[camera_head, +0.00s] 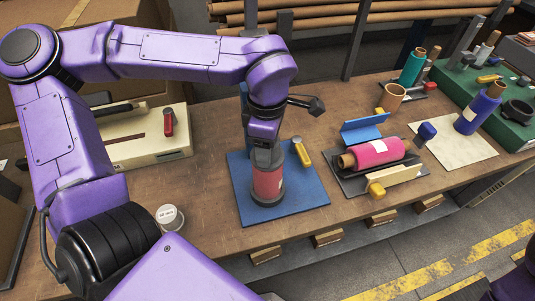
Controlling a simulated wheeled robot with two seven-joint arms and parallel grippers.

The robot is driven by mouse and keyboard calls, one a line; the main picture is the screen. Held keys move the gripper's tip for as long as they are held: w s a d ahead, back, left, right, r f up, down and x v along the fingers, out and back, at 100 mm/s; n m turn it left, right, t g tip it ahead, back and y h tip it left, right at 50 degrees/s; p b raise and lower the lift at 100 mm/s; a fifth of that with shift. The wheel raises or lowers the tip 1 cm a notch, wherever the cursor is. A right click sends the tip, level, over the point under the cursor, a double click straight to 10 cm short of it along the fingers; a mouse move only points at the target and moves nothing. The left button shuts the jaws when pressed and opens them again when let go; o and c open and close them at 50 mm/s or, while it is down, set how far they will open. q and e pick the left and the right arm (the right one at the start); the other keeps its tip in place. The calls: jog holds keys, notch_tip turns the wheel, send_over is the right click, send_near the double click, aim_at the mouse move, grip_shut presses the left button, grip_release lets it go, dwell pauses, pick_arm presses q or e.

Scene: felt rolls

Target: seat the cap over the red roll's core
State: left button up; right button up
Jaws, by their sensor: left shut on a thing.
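The red roll (268,184) stands upright in a dark round base on a blue mat (304,195), near the middle of the table. My left gripper (267,158) points down right over the top of the roll. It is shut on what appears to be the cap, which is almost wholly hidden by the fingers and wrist. The roll's core is hidden too. I cannot tell whether the cap touches the core or how far down it sits. My right gripper is not in view.
A yellow-handled tool (302,152) lies on the mat, right of the roll. Further right, a pink roll (377,151) lies in a dark tray. A white-topped round container (167,214) stands left, near my arm. Open bench lies left of the mat.

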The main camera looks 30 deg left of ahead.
pick_arm(q)
jog(key=shift+f, duration=0.15)
jog(key=o, duration=1.3)
notch_tip(320, 180, up, 11)
jog(key=shift+f, duration=0.2)
